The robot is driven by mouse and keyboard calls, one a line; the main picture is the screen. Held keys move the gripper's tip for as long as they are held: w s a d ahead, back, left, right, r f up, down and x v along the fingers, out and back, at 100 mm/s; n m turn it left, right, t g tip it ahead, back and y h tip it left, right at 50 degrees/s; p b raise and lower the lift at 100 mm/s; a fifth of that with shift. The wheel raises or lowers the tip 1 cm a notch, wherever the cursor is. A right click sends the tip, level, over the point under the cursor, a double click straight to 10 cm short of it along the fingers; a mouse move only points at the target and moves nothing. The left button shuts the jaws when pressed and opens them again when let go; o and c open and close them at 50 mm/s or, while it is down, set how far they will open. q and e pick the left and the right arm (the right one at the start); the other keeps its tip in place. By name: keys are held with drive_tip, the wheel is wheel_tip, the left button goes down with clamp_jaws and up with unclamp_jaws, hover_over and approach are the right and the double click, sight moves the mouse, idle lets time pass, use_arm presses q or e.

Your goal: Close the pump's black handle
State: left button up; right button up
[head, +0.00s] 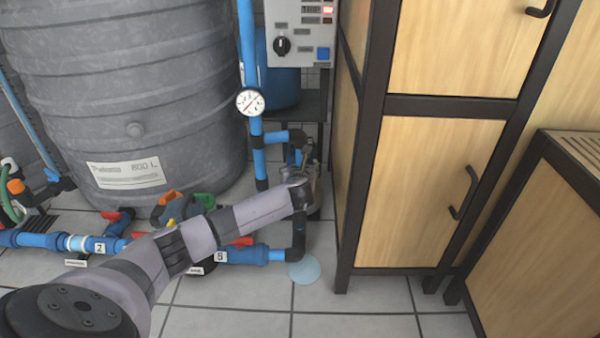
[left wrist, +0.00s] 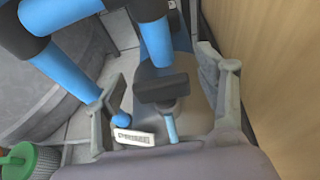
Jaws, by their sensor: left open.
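My left arm reaches across the head view, and its left gripper (head: 306,160) is low beside the wooden cabinet, at the pump's pipework. In the left wrist view the left gripper (left wrist: 168,92) is open, with its fingers apart on either side. Between them is a short black bar (left wrist: 165,88), which looks like the pump's black handle. A white label (left wrist: 134,137) and a small blue ball (left wrist: 122,118) are near it. I cannot tell whether a finger touches the bar. The gripper hides the handle in the head view. My right gripper is not in view.
The wooden cabinet (head: 428,190) stands close on the right. A large grey tank (head: 130,90) is on the left. A vertical blue pipe (head: 247,45) carries a gauge (head: 250,102). Blue floor piping (head: 245,255) with coloured valves runs under my arm. A light blue puddle (head: 304,270) lies on the tiles.

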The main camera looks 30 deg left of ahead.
use_arm(q)
drive_tip(key=shift+c, duration=0.5)
drive_tip(key=c, duration=1.1)
